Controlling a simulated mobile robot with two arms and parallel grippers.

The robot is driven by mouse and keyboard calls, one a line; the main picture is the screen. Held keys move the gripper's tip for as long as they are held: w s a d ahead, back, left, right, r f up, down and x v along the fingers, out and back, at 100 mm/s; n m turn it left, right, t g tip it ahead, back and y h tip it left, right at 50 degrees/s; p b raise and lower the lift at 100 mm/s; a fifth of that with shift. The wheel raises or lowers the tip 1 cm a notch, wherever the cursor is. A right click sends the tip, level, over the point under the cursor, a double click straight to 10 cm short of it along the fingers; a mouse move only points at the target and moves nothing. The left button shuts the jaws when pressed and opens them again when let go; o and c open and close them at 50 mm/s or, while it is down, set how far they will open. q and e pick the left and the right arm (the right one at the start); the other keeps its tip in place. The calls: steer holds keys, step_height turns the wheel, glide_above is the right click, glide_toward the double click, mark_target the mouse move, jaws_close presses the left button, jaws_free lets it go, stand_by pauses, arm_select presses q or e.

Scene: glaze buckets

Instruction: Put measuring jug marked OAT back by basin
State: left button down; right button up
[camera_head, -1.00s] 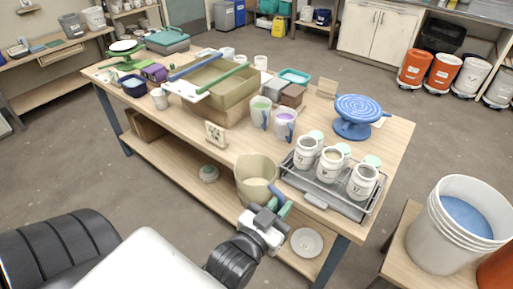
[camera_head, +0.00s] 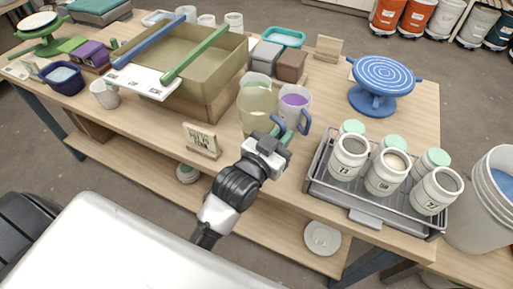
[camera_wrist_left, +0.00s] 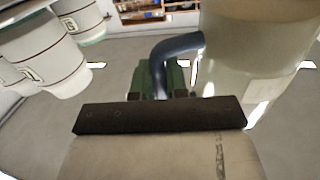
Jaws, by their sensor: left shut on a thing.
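The beige measuring jug (camera_head: 256,103) is upright over the table, in front of the mugs. In the left wrist view the jug (camera_wrist_left: 255,45) fills the right side; its pale label is unreadable. My left gripper (camera_head: 279,136) is shut on its blue handle (camera_wrist_left: 176,45). I cannot tell whether the jug touches the table. The basin (camera_head: 205,72) is the large olive tub left of the jug, with a blue and a green bar across it. My right gripper is not in view.
A mug with purple contents (camera_head: 293,104) stands close right of the jug; a green one is partly hidden behind it. A small sign (camera_head: 202,141) stands at the front edge. A wire tray (camera_head: 366,219) of white jars is to the right. A blue turntable (camera_head: 380,85) stands behind.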

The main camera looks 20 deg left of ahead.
arm_select(q)
step_height(320, 180, down, 5)
steer(key=shift+s+d+f, duration=0.1)
steer(key=shift+s+d, duration=0.05)
steer(key=shift+f+b, duration=0.35)
steer(key=shift+f, duration=1.55)
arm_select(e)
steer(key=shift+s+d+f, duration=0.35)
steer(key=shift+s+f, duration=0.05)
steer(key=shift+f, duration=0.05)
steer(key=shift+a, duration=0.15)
arm_select(q)
steer(key=c, duration=1.6)
jaws_free()
steer(key=shift+f, duration=0.2)
steer(key=o, duration=0.5)
steer(key=shift+c, duration=0.2)
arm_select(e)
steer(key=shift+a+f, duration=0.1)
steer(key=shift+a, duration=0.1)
